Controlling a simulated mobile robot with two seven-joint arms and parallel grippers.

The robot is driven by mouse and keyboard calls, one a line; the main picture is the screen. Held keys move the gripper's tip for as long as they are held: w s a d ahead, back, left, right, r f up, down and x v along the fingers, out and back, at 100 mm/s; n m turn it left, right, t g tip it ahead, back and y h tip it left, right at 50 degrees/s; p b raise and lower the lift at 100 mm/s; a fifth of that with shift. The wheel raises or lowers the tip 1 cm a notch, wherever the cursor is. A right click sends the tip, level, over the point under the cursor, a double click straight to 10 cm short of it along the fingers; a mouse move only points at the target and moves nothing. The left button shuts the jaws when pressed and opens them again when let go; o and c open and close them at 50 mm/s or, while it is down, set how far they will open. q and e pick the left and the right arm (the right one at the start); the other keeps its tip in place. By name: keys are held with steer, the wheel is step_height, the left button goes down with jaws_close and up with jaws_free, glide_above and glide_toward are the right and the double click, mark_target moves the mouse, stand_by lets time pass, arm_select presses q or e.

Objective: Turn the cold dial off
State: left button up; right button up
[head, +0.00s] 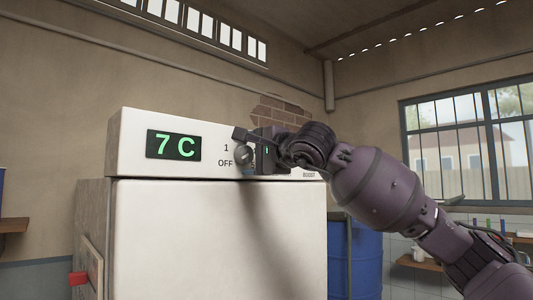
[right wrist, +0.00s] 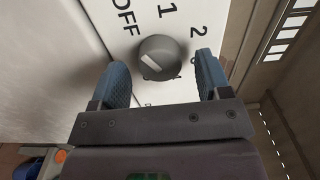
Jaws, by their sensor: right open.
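The cold dial is a round grey knob (head: 243,154) on the white top panel of the appliance, beside the labels "OFF" and "1". In the right wrist view the dial (right wrist: 165,50) carries a white mark on its left part, and "OFF", "1" and "2" are printed above it. I cannot tell exactly which label the mark points to. My right gripper (head: 245,151) is open at the dial. In the right wrist view its blue fingers stand on either side of the dial, apart from it (right wrist: 162,78). My left gripper is not in view.
A green display (head: 173,145) reads "7 C" left of the dial. The white appliance door (head: 180,240) is below. A "BOOST" label is partly beside my right arm. A blue barrel (head: 362,260) stands right of the appliance.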

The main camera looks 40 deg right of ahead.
steer(key=s, duration=1)
steer(key=shift+s+d+p, duration=0.15)
steer(key=shift+d+p, duration=0.25)
steer(key=shift+p, duration=0.05)
stand_by(0.8)
